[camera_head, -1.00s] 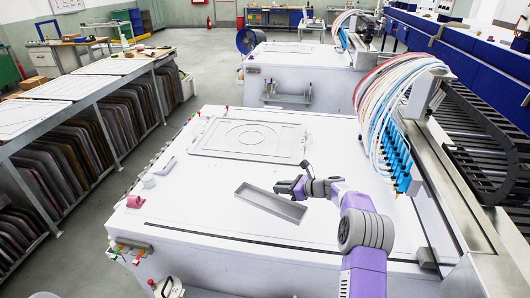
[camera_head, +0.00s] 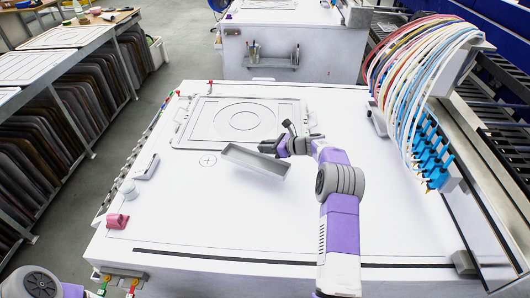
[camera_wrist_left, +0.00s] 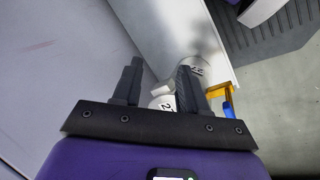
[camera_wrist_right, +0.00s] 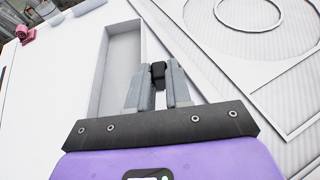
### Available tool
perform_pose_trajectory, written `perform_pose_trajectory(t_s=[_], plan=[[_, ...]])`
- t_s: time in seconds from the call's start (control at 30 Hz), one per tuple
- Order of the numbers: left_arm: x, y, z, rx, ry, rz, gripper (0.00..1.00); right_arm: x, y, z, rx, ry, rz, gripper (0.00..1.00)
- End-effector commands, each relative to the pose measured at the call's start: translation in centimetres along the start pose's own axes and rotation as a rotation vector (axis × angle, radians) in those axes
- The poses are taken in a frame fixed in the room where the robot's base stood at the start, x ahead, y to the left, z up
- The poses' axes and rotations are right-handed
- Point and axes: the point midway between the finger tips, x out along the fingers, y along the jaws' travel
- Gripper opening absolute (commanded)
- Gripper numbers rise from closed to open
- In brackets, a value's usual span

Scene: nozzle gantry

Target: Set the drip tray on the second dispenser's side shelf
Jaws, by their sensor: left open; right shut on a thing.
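The drip tray (camera_head: 255,161), a long shallow grey tray, is held over the white top of the near dispenser, slightly tilted.
A framed plate with rings (camera_head: 236,122) lies just behind the tray. Coloured hoses with blue nozzles (camera_head: 430,155) hang at the right. A floor gap separates the dispensers.

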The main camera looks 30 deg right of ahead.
Motion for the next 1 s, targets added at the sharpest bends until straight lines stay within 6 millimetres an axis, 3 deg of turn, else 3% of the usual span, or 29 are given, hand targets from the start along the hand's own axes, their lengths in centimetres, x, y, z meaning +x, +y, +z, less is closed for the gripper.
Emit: perform_pose_trajectory(t_s=[0.43,0.8,0.83,1.0], plan=[[0.8,-0.3,-0.1,0.000,0.001,0.000,0.43,1.9,-0.1,-4.4,0.000,-0.002,-0.002,0.00],[1.1,-0.4,-0.1,0.000,0.001,0.000,0.43,2.1,-0.1,-4.8,-0.001,-0.004,-0.002,0.00],[1.0,-0.4,-0.1,0.000,0.001,0.000,0.43,2.1,-0.1,-4.8,-0.001,-0.001,-0.001,0.22],[0.9,-0.3,-0.1,0.000,0.001,0.000,0.43,2.0,-0.1,-4.8,-0.001,-0.001,-0.001,0.44]])
